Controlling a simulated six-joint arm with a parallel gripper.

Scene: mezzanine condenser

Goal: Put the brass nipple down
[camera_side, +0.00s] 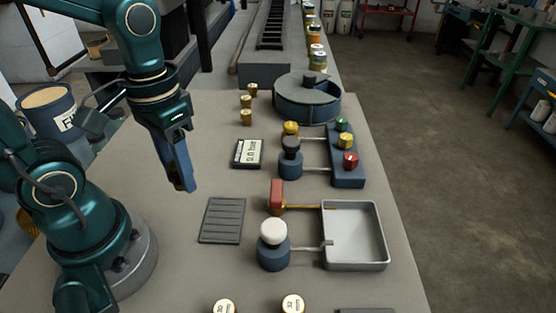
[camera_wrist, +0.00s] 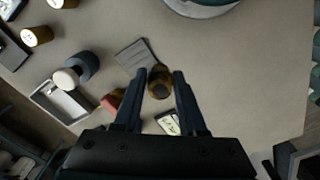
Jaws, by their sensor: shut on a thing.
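My gripper (camera_side: 183,186) hangs above the table, left of the dark ribbed mat (camera_side: 222,220) and the small display box (camera_side: 247,153). In the wrist view, my gripper (camera_wrist: 159,76) has its two dark fingers on either side of the brass nipple (camera_wrist: 160,83), a short golden-brown cylinder with a dark top. The fingers are shut on it. The ribbed mat (camera_wrist: 134,56) shows just beyond the nipple. In the side view the nipple is not clearly seen, hidden by the fingers. How high it is above the table I cannot tell.
A metal tray (camera_side: 354,236), a white-knobbed post (camera_side: 273,245) and a red-handled lever (camera_side: 277,195) stand right of the mat. A block with coloured knobs (camera_side: 346,160) and a round blue container (camera_side: 306,98) are behind. Several brass pieces (camera_side: 246,117) stand about.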

